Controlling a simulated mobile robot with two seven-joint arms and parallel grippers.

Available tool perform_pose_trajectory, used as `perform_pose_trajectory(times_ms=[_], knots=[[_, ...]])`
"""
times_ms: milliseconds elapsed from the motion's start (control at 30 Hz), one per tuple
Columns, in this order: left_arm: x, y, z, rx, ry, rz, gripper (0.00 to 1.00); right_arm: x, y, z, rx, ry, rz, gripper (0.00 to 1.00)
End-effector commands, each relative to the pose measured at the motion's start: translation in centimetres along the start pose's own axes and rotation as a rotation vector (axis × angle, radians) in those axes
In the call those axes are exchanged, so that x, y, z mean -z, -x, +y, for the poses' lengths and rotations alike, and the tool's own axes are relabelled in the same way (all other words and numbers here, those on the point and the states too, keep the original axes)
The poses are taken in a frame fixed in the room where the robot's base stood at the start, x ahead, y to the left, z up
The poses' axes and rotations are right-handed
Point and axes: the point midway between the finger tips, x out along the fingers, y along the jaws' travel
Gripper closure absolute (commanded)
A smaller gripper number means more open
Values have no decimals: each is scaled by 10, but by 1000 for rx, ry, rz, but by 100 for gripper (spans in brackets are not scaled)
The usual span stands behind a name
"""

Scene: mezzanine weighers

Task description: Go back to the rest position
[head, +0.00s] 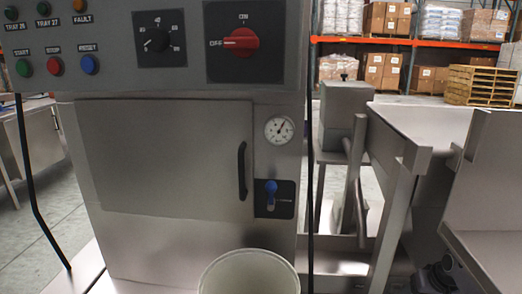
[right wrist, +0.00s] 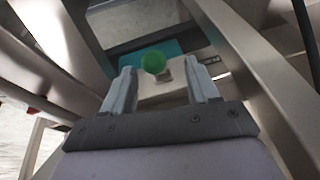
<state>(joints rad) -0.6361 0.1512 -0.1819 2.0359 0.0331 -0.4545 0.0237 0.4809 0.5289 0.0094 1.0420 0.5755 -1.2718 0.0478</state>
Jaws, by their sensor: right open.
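My right gripper (right wrist: 161,78) shows in the right wrist view with its two pale fingers spread apart and nothing between them. A round green knob or button (right wrist: 154,62) shows just beyond the fingertips, near the middle of the gap. I cannot tell how far it is from the fingers. A teal patch (right wrist: 183,60) lies behind it. Neither gripper can be made out in the head view, and my left gripper is in no view.
A grey cabinet (head: 165,160) with a control panel (head: 110,45) stands in front. A pale round bin (head: 249,272) is before it. Metal frames and chutes (head: 420,120) crowd the right side. Grey beams (right wrist: 245,70) flank the gripper closely. Racking with boxes (head: 388,18) stands far behind.

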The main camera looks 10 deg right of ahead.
Motion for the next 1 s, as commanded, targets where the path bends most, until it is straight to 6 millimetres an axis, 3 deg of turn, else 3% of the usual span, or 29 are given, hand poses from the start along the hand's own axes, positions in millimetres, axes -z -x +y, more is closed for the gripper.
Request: perform_pose_trajectory(times_ms=[267, 467, 700, 800, 1000], knots=[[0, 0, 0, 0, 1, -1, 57, -80, -18, -50, -34, 216, -53, 41], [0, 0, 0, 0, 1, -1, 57, -158, -11, -92, -40, 374, -75, 41], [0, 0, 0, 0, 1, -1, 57, -243, 29, -132, -23, 488, -70, 41], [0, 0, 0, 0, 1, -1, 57, -269, 51, -141, -17, 508, -60, 41], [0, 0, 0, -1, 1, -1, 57, -302, 89, -151, -9, 515, -43, 41]])
